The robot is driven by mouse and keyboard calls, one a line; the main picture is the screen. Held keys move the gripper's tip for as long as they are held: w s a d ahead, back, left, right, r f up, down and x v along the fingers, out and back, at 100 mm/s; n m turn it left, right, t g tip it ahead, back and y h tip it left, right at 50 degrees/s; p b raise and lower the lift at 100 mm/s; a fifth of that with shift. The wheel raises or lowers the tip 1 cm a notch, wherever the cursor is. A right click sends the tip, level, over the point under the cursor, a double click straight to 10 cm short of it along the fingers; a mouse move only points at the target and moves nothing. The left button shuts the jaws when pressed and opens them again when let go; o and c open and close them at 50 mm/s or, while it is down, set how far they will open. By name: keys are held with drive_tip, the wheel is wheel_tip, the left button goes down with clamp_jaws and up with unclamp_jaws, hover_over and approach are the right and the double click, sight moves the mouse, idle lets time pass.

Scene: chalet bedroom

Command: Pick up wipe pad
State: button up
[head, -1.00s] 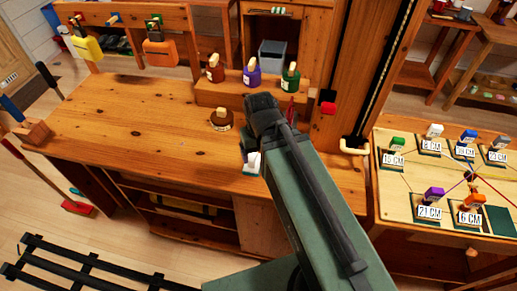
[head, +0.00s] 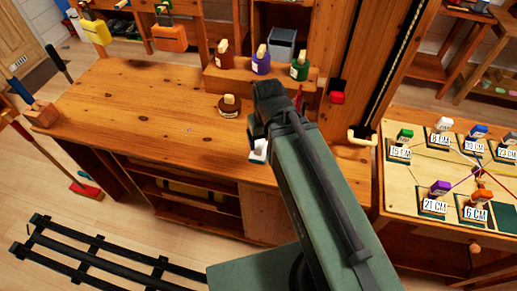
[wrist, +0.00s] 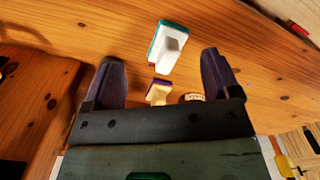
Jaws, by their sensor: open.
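The wipe pad, a white block with a teal edge and a grey raised part, lies on the wooden workbench. In the wrist view the pad (wrist: 164,52) is just beyond and between the fingertips, apart from both. In the head view the pad (head: 260,153) shows just below the gripper, partly hidden by my arm. My gripper (wrist: 163,62) is open and empty, its two dark fingers spread either side. In the head view my gripper (head: 256,128) hangs over the bench near its front edge, its fingertips mostly hidden.
Brown, purple (head: 261,64) and green bottles stand on a raised ledge. A board with labelled blocks (head: 404,138) lies farther right.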

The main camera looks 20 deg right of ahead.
drive_tip(key=shift+c, duration=0.4)
drive_tip(key=c, duration=0.3)
drive_tip(key=m, duration=0.4)
hover_over(259, 142)
drive_tip(key=shift+w+f, duration=0.1)
drive_tip(key=shift+f, duration=0.1)
drive_tip(key=shift+c, duration=0.2)
drive_tip(key=shift+m, duration=0.9)
drive_tip(key=shift+s, duration=0.2)
wheel_tip(259, 142, down, 11)
drive_tip(key=b, duration=1.1)
drive_tip(key=shift+w+f, duration=0.1)
drive_tip(key=shift+w, duration=0.05)
drive_tip(key=shift+r, duration=0.25)
drive_tip(key=c, duration=1.1)
